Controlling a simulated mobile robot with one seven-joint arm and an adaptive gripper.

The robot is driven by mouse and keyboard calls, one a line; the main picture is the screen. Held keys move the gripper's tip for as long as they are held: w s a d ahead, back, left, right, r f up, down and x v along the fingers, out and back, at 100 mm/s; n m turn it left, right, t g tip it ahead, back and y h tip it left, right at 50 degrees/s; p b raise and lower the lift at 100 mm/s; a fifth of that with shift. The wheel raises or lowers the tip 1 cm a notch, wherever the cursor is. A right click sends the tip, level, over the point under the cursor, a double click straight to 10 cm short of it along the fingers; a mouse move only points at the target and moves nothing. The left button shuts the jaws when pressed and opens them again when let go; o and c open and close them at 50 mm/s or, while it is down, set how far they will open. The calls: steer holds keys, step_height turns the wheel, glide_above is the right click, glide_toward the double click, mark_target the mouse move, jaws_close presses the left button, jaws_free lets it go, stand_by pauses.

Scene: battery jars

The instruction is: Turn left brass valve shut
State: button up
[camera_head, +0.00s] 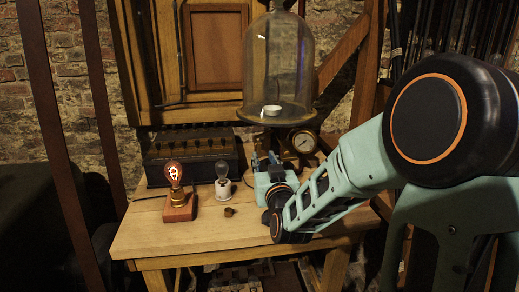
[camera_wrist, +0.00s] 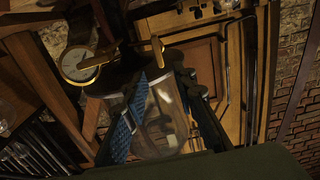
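A brass valve handle (camera_wrist: 152,47) shows in the wrist view as a short stem with a crossbar, just beyond my fingertips. My gripper (camera_wrist: 158,72) has its two fingers spread with a gap between them. The handle lies close to the tips; I cannot tell whether they touch it. In the head view my gripper (camera_head: 264,160) is upright in front of the bell jar stand, left of the pressure gauge (camera_head: 303,141). It hides the valve there. The gauge also shows in the wrist view (camera_wrist: 80,63). Whether a second valve is present is unclear.
The glass bell jar (camera_head: 278,65) stands above the gripper on a round plate (camera_head: 290,117). On the wooden table (camera_head: 160,238) are a red-based bulb (camera_head: 180,205), a white-based bulb (camera_head: 222,188), a small brass piece (camera_head: 229,212) and a dark box (camera_head: 190,158). The table's front left is clear.

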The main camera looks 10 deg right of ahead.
mark_target(259, 147)
steer(key=w, duration=0.8)
steer(key=shift+c, duration=0.2)
jaws_close()
